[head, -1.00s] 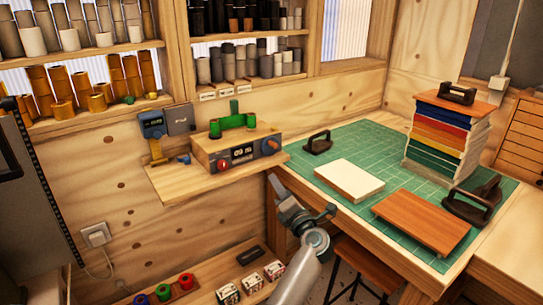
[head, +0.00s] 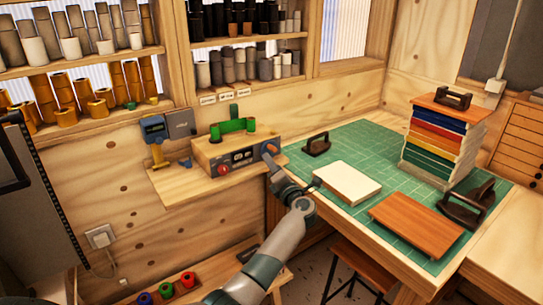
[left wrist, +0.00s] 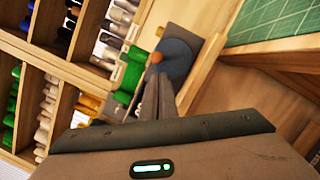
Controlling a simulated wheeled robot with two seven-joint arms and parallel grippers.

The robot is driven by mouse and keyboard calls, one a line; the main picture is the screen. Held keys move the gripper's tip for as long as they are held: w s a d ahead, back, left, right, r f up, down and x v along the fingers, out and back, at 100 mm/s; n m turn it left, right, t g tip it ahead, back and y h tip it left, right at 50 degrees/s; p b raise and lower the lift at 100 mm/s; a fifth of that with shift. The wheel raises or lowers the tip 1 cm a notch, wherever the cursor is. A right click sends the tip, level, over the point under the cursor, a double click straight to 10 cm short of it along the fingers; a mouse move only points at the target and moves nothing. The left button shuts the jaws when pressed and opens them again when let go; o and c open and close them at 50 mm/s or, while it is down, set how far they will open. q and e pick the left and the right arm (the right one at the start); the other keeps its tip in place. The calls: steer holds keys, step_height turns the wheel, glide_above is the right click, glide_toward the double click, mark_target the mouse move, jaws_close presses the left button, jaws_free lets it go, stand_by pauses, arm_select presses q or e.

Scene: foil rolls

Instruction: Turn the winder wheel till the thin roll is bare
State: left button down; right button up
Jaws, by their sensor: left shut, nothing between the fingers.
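The winder (head: 225,155) is a wooden box with a dark front panel and a red knob, on a wooden shelf against the wall. Green rolls (head: 232,126) lie on its top; I cannot tell how much foil each holds. The winder wheel (head: 269,148) is on its right side. In the left wrist view the wheel (left wrist: 181,58) is a blue-grey disc with a brown knob (left wrist: 155,57). My left gripper (head: 270,163) is shut and empty, its tips close to the wheel and knob; contact is unclear. It fills the lower left wrist view (left wrist: 158,85). My right gripper is out of view.
A green cutting mat (head: 345,150) on the table to the right holds a white block (head: 347,180), a wooden board (head: 416,225) and a stack of coloured sheets (head: 438,145). A blue device (head: 154,135) stands left of the winder. Shelves of rolls are above.

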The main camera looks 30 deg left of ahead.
arm_select(q)
steer(key=shift+w+d+r, duration=0.15)
steer(key=shift+w+r, duration=0.15)
steer(key=shift+w, duration=0.1)
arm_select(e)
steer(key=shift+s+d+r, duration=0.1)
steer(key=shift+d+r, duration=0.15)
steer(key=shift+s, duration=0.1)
arm_select(q)
steer(key=shift+r+m+p, duration=0.15)
steer(key=shift+m+p, duration=0.25)
steer(key=shift+p, duration=0.05)
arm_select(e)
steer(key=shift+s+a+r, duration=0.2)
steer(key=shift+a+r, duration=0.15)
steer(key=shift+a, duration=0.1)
